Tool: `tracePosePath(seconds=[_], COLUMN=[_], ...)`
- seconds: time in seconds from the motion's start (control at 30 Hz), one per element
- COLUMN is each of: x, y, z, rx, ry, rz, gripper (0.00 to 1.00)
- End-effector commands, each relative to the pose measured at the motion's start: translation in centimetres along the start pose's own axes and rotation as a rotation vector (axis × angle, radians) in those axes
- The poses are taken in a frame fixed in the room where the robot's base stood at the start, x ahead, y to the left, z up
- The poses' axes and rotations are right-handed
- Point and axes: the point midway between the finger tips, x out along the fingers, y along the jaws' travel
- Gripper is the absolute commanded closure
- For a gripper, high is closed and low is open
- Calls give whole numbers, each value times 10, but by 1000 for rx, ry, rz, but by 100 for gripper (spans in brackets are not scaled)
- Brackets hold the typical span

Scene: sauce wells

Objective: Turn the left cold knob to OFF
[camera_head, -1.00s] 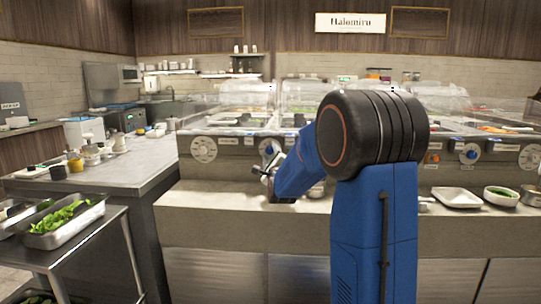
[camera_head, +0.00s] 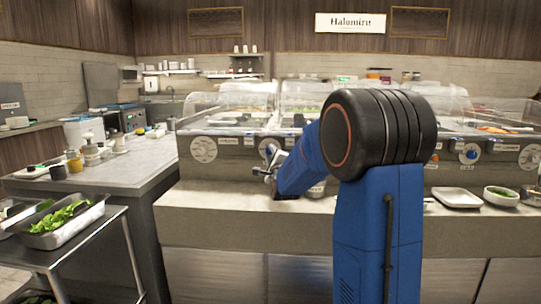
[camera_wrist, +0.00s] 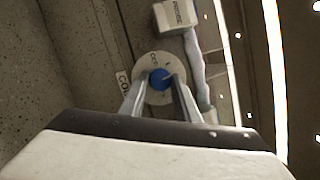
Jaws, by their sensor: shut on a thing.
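The left cold knob is blue and sits on a round pale dial (camera_wrist: 150,97) with OFF lettering. A COLD label (camera_wrist: 124,84) is beside the dial. The blue knob (camera_wrist: 159,78) lies between the fingertips of my gripper (camera_wrist: 158,86), which is shut on it in the wrist view. Where the knob's mark points is too small to tell. In the head view, my gripper (camera_head: 268,168) is at the counter front by the dial (camera_head: 269,148), and the fingers' contact is too small to make out there.
A similar blue knob (camera_head: 471,153) is on the panel to the right. A large round gauge (camera_head: 204,149) is at the left. A white tray (camera_head: 457,197) and a bowl of greens (camera_head: 501,195) stand on the ledge at right. A greens pan (camera_head: 62,222) is at lower left.

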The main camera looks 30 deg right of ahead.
Motion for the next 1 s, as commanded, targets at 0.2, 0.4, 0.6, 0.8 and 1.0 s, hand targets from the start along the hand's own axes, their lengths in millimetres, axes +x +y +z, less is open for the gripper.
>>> tracePosePath(seconds=[0.2, 0.4, 0.6, 0.8, 1.0], x=[0, 0, 0, 0, 1], y=[-2, -4, -5, -6, -7], z=[0, 0, 0, 1, 2], rx=[-185, -365, -546, -726, -888], ry=[-10, -20, -31, -41, -51], rz=[60, 118, 177, 236, 288], gripper=[94, 94, 94, 94, 94])
